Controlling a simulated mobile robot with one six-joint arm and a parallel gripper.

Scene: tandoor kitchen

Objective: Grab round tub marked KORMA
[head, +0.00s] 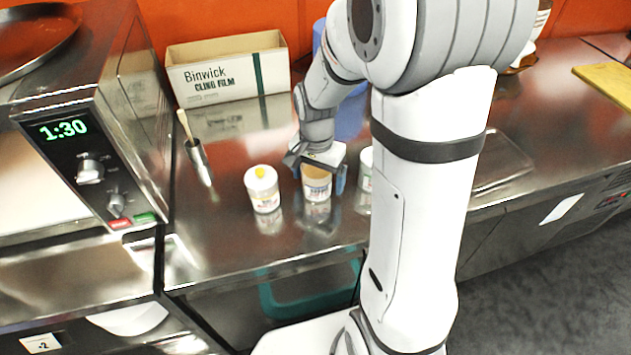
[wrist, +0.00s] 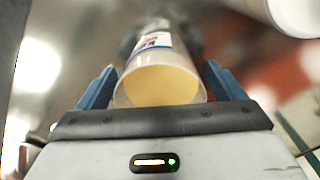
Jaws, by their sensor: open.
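A round white tub (head: 317,192) with a tan-yellow top and a printed label stands on the steel counter. The print is too small to read, so I cannot tell whether it says KORMA. My gripper (head: 318,178) is at this tub, with one blue finger on each side of it. In the wrist view the tub (wrist: 158,86) lies between the two blue fingers of my open gripper (wrist: 160,84), with gaps at its sides. A similar tub (head: 263,190) with a yellow spot on its lid stands to the left. Another (head: 365,170) is partly hidden behind my arm.
A cling film box (head: 228,75) stands against the orange wall. A metal holder (head: 199,163) with a wooden-handled tool is left of the tubs, beside the oven (head: 95,130). The counter in front of the tubs is clear.

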